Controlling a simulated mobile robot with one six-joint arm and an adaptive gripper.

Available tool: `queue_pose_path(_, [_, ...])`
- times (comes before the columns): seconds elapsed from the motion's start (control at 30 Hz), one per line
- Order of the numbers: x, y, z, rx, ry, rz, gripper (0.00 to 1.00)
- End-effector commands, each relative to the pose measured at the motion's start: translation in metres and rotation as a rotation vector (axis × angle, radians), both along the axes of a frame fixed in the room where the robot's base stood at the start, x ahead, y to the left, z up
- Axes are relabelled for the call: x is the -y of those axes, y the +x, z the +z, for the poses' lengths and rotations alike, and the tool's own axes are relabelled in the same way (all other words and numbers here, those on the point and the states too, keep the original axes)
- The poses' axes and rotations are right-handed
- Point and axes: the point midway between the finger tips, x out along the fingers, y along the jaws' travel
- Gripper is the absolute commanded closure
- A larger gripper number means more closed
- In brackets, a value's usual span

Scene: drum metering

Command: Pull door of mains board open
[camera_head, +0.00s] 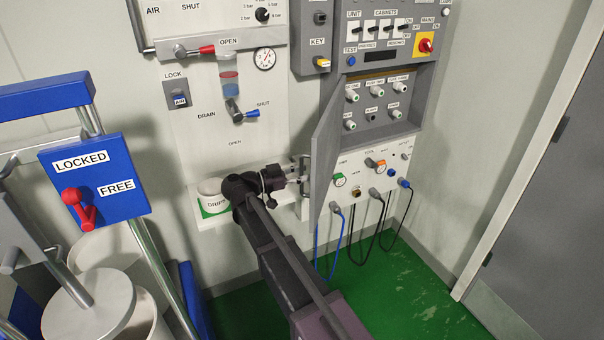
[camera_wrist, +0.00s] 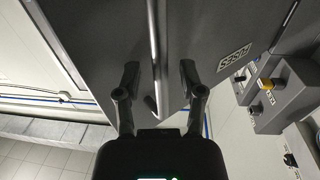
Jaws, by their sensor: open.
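The mains board (camera_head: 428,92) is a grey wall box at the upper right. In the wrist view the door's outer face (camera_wrist: 205,25) bears an upside-down label, FUSES, and a slim metal bar handle (camera_wrist: 154,50). My gripper (camera_head: 302,168) is at the door's left side. In the wrist view its open fingers (camera_wrist: 159,75) stand on either side of the handle, apart from it. The handle's contact with the fingers is hidden in the head view.
A white DRIPS cup (camera_head: 212,196) stands on a small shelf left of my wrist. A key box (camera_head: 318,38) is above the door. Cables (camera_head: 378,225) hang below the board. A blue LOCKED/FREE plate (camera_head: 95,175) is at left. Green floor (camera_head: 425,290) is clear at lower right.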

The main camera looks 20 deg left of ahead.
Motion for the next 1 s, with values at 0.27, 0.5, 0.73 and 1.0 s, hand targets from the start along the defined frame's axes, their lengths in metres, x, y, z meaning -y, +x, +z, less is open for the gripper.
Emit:
queue_pose_path(0.27, [-0.013, -0.008, 0.000, 0.000, 0.000, 0.002, 0.49])
queue_pose_path(0.5, [-0.039, -0.026, 0.000, 0.000, 0.000, 0.002, 0.49])
queue_pose_path(0.73, [-0.070, -0.046, 0.000, 0.000, 0.000, 0.001, 0.49])
queue_pose_path(1.0, [-0.094, -0.064, 0.000, 0.000, 0.000, 0.000, 0.49])
